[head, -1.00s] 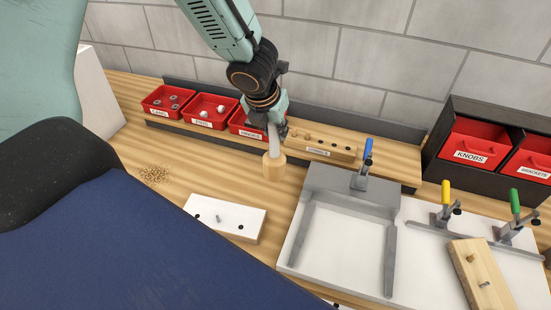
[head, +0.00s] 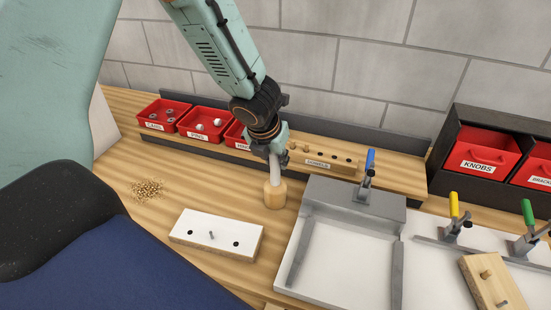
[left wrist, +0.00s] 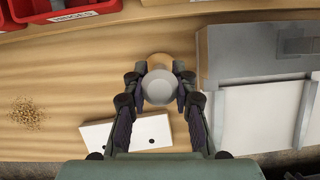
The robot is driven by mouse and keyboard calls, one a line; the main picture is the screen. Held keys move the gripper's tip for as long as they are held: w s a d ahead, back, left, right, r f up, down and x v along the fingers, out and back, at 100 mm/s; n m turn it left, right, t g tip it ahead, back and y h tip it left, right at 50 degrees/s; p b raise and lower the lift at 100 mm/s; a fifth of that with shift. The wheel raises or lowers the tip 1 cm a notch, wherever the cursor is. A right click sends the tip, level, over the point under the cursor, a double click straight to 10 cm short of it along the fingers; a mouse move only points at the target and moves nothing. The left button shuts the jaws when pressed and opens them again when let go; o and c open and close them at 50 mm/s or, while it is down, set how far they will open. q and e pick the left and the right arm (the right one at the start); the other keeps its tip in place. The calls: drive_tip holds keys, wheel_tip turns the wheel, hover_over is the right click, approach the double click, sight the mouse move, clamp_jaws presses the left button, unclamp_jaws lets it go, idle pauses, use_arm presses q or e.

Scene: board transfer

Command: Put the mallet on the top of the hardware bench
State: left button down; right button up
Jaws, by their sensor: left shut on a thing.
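The mallet (head: 275,193) has a pale wooden head and a light grey handle. It is upright, head down, at the wooden bench top (head: 140,215); I cannot tell whether the head touches the wood. My left gripper (head: 274,152) is shut on the mallet's handle from above. In the left wrist view the round handle end (left wrist: 159,87) sits between the two fingers, and the wooden head shows partly behind it. My right gripper is not in view.
A grey metal fixture (head: 352,203) with a blue-handled clamp stands to the right. Red bins (head: 204,122) and a dowel block (head: 325,162) sit on a shelf behind. Wood shavings (head: 147,190) lie at left.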

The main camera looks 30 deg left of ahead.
use_arm(q)
drive_tip(key=shift+a+f, duration=0.1)
drive_tip(key=c, duration=1.3)
unclamp_jaws()
drive_tip(key=shift+s, duration=0.4)
drive_tip(key=shift+o, duration=1.1)
drive_tip(key=shift+w, duration=0.35)
drive_tip(key=shift+s+r, duration=0.1)
drive_tip(key=shift+r, duration=0.2)
drive_tip(key=a+p+v, duration=0.1)
drive_tip(key=p+v, duration=0.4)
drive_tip(key=v, duration=0.6)
drive_tip(key=s+d+f+n+g+h, duration=0.4)
drive_tip(key=s+d+f+n, duration=0.7)
drive_tip(key=s+f+n, duration=0.4)
drive_tip(key=s+a+f+n+y, duration=0.1)
drive_tip(key=s+f+n, duration=0.3)
drive_tip(key=n, duration=0.6)
drive_tip(key=s+a+f+n+y, duration=0.1)
drive_tip(key=s+f+n, duration=0.3)
drive_tip(key=s+n, duration=0.4)
drive_tip(key=shift+s+a+f+n+g+y, duration=0.3)
drive_tip(key=shift+n+y, duration=0.3)
drive_tip(key=shift+n, duration=0.3)
